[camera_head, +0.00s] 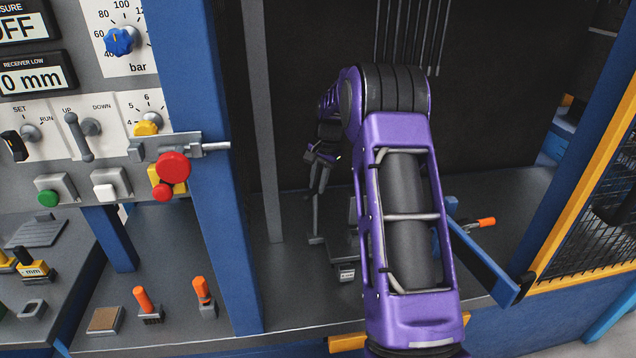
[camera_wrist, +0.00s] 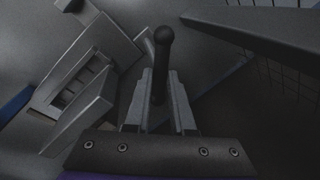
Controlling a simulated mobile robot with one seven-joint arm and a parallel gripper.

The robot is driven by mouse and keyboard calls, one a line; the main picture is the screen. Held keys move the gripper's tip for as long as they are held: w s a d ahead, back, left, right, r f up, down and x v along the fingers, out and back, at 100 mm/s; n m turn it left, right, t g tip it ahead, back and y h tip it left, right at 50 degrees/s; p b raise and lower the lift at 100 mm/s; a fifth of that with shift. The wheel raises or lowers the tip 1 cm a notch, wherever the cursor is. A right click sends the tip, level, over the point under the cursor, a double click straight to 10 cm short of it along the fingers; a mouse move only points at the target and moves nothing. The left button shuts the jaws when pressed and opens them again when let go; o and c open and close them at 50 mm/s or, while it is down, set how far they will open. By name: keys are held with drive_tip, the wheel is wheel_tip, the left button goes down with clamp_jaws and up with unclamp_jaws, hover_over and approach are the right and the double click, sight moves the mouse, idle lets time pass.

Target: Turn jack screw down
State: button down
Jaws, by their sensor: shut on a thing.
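My gripper (camera_head: 322,157) is at the end of my purple arm, inside the machine bay, with its fingers towards the bay floor. In the wrist view, my gripper (camera_wrist: 160,88) is shut on a dark ball-ended handle (camera_wrist: 163,40), whose round end stands out beyond the fingertips. In the head view a thin grey upright rod (camera_head: 316,212) stands just below my gripper. The handle may belong to the jack screw; its screw thread cannot be made out. My arm hides part of the mechanism beside the rod.
A grey bracket-like block (camera_wrist: 85,88) lies left of my fingers in the wrist view. A blue post (camera_head: 205,170) and the control panel (camera_head: 75,110) stand left. A blue bar (camera_head: 485,262) and a yellow-framed mesh guard (camera_head: 585,190) stand right. Bay floor (camera_head: 270,285) is clear near the post.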

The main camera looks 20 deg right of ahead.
idle(0.4)
drive_tip(key=n+p, duration=0.2)
drive_tip(key=n, duration=0.1)
drive_tip(key=shift+w+r+n+g+y, duration=0.1)
drive_tip(key=shift+r+n+g+y, duration=0.05)
drive_tip(key=shift+n+g+y, duration=0.15)
drive_tip(key=n+p, duration=0.1)
drive_tip(key=n, duration=0.1)
drive_tip(key=n+p, duration=0.1)
drive_tip(key=n, duration=0.1)
drive_tip(key=shift+w+n+g, duration=0.2)
drive_tip(key=shift+n+g, duration=0.2)
drive_tip(key=shift+n, duration=0.3)
drive_tip(key=c, duration=0.8)
unclamp_jaws()
drive_tip(key=shift+o, duration=0.2)
wheel_tip(320, 180, up, 12)
drive_tip(key=d+p, duration=0.1)
drive_tip(key=d, duration=0.1)
drive_tip(key=shift+s+f, duration=0.2)
drive_tip(key=shift+s, duration=0.05)
